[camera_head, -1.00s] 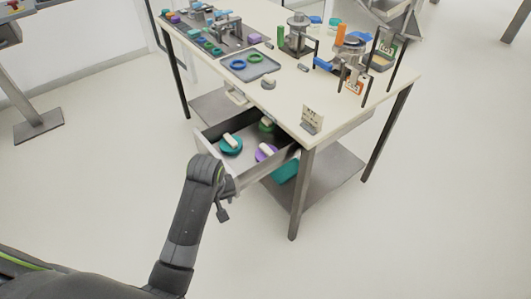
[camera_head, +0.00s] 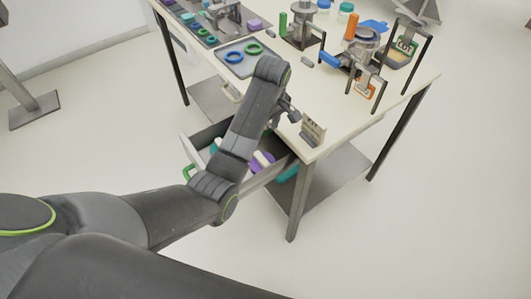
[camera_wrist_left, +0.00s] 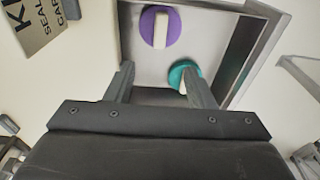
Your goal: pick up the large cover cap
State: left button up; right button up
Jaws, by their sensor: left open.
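The open drawer (camera_head: 265,177) under the table holds round caps with white bar handles. A purple cap (camera_head: 262,160) shows beside my arm in the head view, and a teal cap (camera_head: 214,148) is mostly hidden behind it. The left wrist view shows the purple cap (camera_wrist_left: 160,27) ahead and the teal cap (camera_wrist_left: 183,73) partly behind a finger. I cannot tell which cap is the large one. My left gripper (camera_wrist_left: 158,72) is open and empty, above the drawer and apart from the caps. In the head view it (camera_head: 287,110) is near the table edge. My right gripper is out of view.
The table (camera_head: 312,90) carries a small sign (camera_head: 312,130) at its near corner, a grey tray (camera_head: 240,66) with blue and green rings, and metal fixtures behind. The drawer walls surround the caps. The floor at right is clear.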

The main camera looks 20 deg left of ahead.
pick_arm(q)
jog(key=b, duration=0.4)
send_near(262, 158)
jog(key=f, duration=0.2)
jog(key=shift+s+a+f, duration=0.2)
jog(key=shift+f, duration=0.15)
jog(key=shift+w+f, duration=0.15)
jog(key=shift+f, duration=0.65)
jog(key=f, duration=0.3)
jog(key=shift+w+a, duration=0.2)
jog(key=shift+w, duration=0.1)
jog(key=shift+f, duration=0.6)
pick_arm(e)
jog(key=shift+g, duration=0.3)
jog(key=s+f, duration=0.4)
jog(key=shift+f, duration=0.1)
pick_arm(q)
jog(key=c, duration=1)
